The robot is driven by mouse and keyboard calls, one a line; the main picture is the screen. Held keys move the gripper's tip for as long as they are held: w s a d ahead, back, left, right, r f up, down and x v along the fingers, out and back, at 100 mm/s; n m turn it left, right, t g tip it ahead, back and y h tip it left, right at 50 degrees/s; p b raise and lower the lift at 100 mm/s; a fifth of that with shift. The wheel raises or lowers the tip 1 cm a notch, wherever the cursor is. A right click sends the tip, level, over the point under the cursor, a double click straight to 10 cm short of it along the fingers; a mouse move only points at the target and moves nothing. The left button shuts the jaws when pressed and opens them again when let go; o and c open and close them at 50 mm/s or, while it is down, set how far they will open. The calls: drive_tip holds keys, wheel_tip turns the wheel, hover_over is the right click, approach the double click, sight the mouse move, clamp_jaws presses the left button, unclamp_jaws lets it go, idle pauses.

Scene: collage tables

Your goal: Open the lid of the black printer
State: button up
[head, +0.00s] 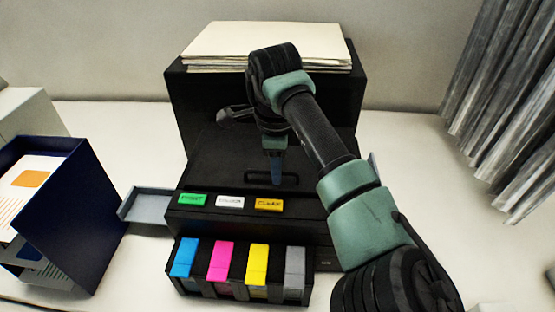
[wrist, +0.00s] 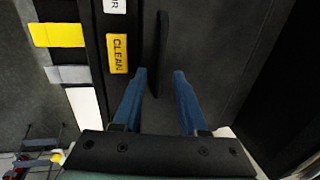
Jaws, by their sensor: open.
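The black printer (head: 185,110) stands in the middle of the table in the head view. Its dark lid (head: 215,160) lies flat behind the row of buttons and looks closed. A black bar handle (head: 290,178) is at the lid's front edge. My gripper (head: 277,178) points down over the handle, with its blue fingers open. In the wrist view, the handle (wrist: 162,45) runs up and down the picture, its lower end between the two fingertips (wrist: 160,73). I cannot tell whether the fingers touch it. My arm hides part of the lid and the printer's right side.
Green, white and yellow CLEAN (head: 269,204) buttons sit before the lid. An open drawer of coloured cartridges (head: 221,262) juts out in front. A grey tray (head: 147,205) and a dark blue box (head: 75,200) are left. Paper (head: 265,45) lies on top; grey curtains (head: 510,90) hang right.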

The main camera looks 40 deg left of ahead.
drive_tip(key=shift+c, duration=0.2)
clamp_jaws()
idle(1.3)
